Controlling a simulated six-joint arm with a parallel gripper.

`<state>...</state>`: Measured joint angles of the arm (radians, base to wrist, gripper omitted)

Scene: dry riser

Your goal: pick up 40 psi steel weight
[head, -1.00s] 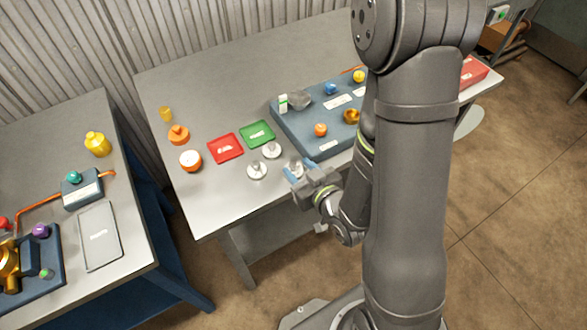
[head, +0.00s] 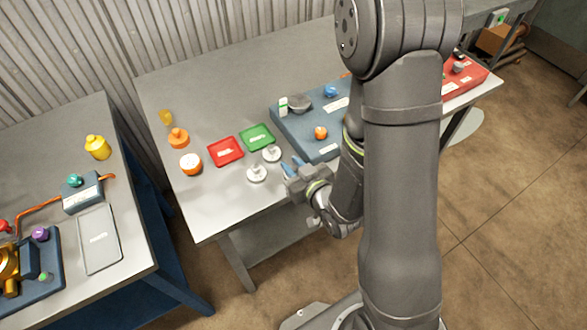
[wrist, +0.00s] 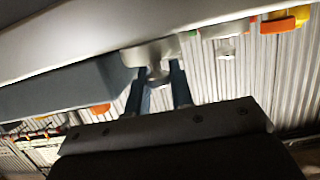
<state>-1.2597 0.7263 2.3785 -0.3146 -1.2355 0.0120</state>
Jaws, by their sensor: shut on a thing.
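My gripper (head: 291,167) is at the front edge of the middle table in the head view. In the wrist view my gripper (wrist: 157,78) has its two blue fingers closed around the stem of a pale metal weight (wrist: 150,53). The fingers hide this weight in the head view, and I cannot tell whether it is clear of the table. Two similar round weights, one nearer (head: 257,173) and one farther (head: 271,153), stand left of my gripper. No weight label is readable, so I cannot tell which is 40 psi.
A red tray (head: 226,152) and a green tray (head: 257,137) lie behind the weights. A blue-grey panel (head: 300,134) with fittings stands right of my gripper. The table's front left is clear.

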